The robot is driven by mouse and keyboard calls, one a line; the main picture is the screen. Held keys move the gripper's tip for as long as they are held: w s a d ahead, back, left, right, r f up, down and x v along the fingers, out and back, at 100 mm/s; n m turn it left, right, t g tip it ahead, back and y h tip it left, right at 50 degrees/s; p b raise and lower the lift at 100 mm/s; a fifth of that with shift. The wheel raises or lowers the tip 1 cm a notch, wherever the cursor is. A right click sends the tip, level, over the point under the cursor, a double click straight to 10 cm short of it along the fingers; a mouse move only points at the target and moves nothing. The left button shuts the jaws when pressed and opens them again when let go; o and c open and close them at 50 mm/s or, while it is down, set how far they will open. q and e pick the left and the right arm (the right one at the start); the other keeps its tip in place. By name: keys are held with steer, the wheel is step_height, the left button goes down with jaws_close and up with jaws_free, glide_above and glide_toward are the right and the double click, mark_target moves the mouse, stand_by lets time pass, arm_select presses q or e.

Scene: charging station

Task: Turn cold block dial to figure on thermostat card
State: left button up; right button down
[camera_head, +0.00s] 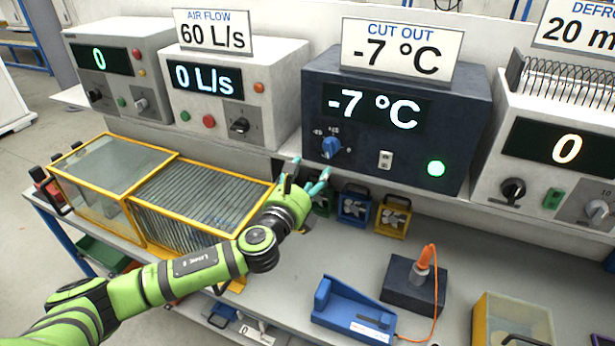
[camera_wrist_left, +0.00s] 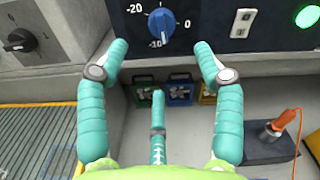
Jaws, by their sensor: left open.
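The dark blue thermostat box (camera_head: 461,110) reads -7 °C on its display (camera_head: 373,106). The CUT OUT card (camera_head: 401,50) on top also reads -7 °C. Its blue dial (camera_head: 330,147) is at the box's lower left; in the left wrist view the dial (camera_wrist_left: 161,26) shows with -20, -10 and 0 marks around it. A green lamp (camera_head: 435,168) glows at the lower right. My left gripper (camera_head: 310,176) is open and empty, just below and in front of the dial, with its fingers (camera_wrist_left: 160,62) spread and apart from it. My right gripper is not in view.
A grey-white AIR FLOW box (camera_head: 285,83) stands left of the thermostat, and another box (camera_head: 561,105) stands right. Small fans (camera_head: 354,206) sit under the shelf. A yellow-framed case (camera_head: 118,148) and a blue holder (camera_head: 353,312) stand on the bench. The bench middle is clear.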

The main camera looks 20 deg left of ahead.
arm_select(q)
steer(key=shift+s, duration=0.2)
steer(key=n+b, duration=1.7)
steer(key=n, duration=1.1)
glide_toward(328, 152)
steer(key=w, duration=0.2)
steer(key=shift+w+d+n+p, duration=0.1)
steer(key=shift+w+n+p, duration=0.45)
steer(key=shift+w, duration=1.3)
steer(key=shift+w+n+p, duration=0.4)
steer(key=shift+w+n, duration=0.15)
steer(key=shift+w, duration=1.35)
steer(key=shift+f, duration=0.1)
steer(key=c, duration=1.1)
